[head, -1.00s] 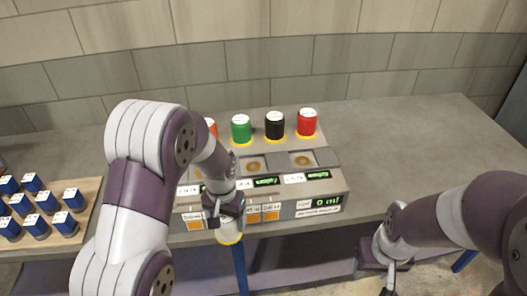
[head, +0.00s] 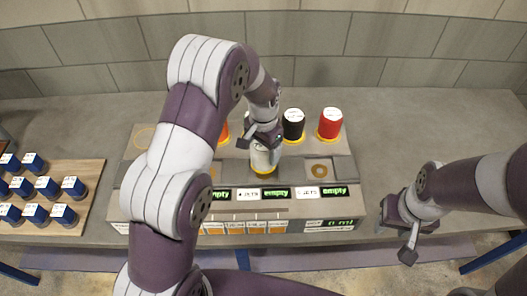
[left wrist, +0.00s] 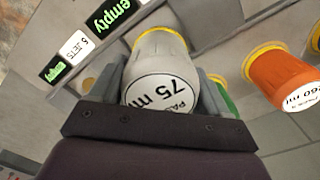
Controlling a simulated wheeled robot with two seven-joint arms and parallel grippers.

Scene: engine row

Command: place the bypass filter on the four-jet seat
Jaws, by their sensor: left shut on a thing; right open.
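My left gripper (head: 262,145) is shut on a pale grey canister (head: 262,160) with a yellow band at its base. In the left wrist view the same canister (left wrist: 160,58) sits between the jaws, its white cap reading "75 ml". The canister is over the middle seat of the console, behind the "4 JETS" label (head: 248,195), whose display reads "empty". The canister and arm hide this seat, and I cannot tell whether the canister touches it. My right gripper (head: 398,237) is open and empty at the table's front right edge.
The seat (head: 319,170) to the right is empty. Black (head: 293,124), red (head: 330,123) and orange (head: 223,131) canisters stand behind; a green one (left wrist: 223,98) is partly hidden. Blue blocks fill a wooden board (head: 92,172) at left. The table right of the console is clear.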

